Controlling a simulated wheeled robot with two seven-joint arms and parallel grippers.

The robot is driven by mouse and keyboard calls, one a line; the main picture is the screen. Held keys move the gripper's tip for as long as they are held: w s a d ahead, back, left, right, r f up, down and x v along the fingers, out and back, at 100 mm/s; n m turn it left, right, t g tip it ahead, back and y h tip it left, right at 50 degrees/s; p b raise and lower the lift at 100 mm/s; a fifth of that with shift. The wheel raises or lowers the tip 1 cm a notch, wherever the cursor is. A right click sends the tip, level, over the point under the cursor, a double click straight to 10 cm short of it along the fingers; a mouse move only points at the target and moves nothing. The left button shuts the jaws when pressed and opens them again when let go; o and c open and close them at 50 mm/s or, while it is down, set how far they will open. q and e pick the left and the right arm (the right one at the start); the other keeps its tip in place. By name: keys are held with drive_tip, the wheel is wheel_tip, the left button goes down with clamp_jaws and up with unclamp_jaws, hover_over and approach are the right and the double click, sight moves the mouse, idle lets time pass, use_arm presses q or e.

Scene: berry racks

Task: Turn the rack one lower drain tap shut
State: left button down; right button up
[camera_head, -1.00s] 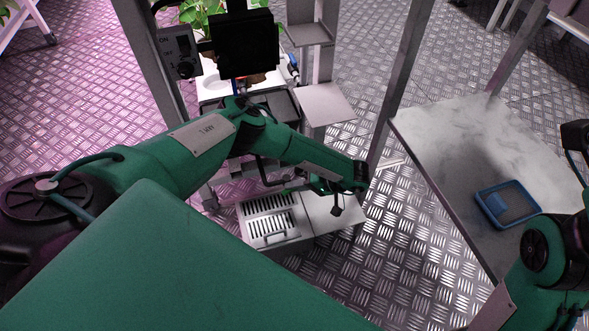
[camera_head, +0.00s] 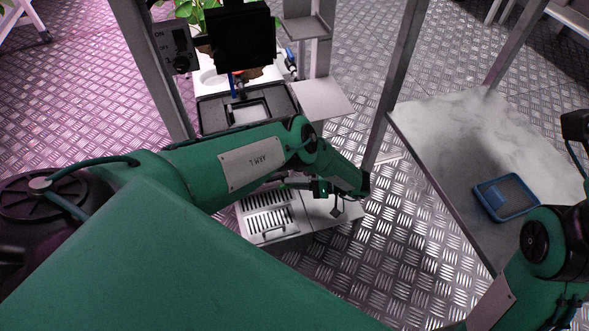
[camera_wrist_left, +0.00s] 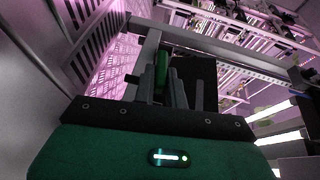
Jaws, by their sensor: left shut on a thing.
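In the left wrist view a green upright piece (camera_wrist_left: 162,72), which looks like the tap's handle, stands between the grey fingers of my left gripper (camera_wrist_left: 168,90). The fingers are shut on it. In the head view my left gripper (camera_head: 292,184) is low beside the rack, pointing left above a white slotted box, and is small and partly covered by my arm. The tap's body and outlet are hidden there, so I cannot tell how far the tap is turned. My right arm shows at the right edge, but its gripper is not in view.
The white slotted box (camera_head: 268,235) is on the metal floor below my gripper. A grey rack post (camera_head: 392,85) stands to the right. A marbled table (camera_head: 440,130) holds a blue tray (camera_head: 477,199). A black panel (camera_head: 240,40) and plants are at the top.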

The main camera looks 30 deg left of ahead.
use_arm(q)
drive_tip(key=shift+s+f, duration=0.1)
idle(0.4)
drive_tip(key=c, duration=1.4)
unclamp_jaws()
drive_tip(key=shift+c, duration=0.2)
